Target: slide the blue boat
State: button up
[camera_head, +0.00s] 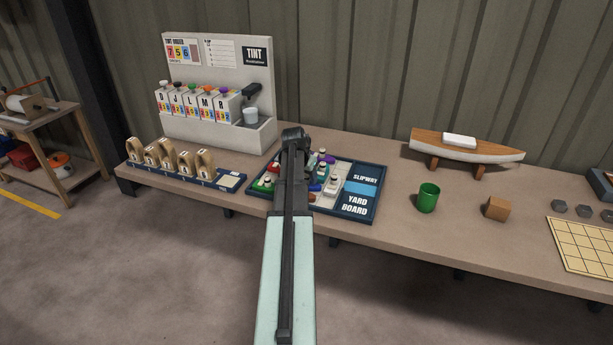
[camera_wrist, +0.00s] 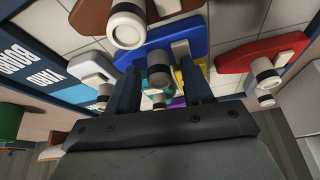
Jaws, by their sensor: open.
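The blue boat (camera_wrist: 192,36) lies on the yard board in the wrist view, with a grey-and-white funnel (camera_wrist: 159,66) standing up from it. My gripper (camera_wrist: 160,85) is open, with one dark finger on each side of that funnel. I cannot tell whether either finger touches it. The yard board (camera_head: 355,207) lies on the bench in the head view, with a light blue slipway strip (camera_head: 361,188) at its right. My arm hides part of the board, and I cannot make out the blue boat for certain there.
In the wrist view, a red boat (camera_wrist: 262,52) is close on the right, a brown boat (camera_wrist: 92,14) above and a white boat (camera_wrist: 92,66) on the left. Teal, yellow and purple pieces show behind the fingers. A green cup (camera_head: 428,198) stands right of the board.

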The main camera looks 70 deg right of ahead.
jog(key=shift+c, duration=0.4)
grip_shut()
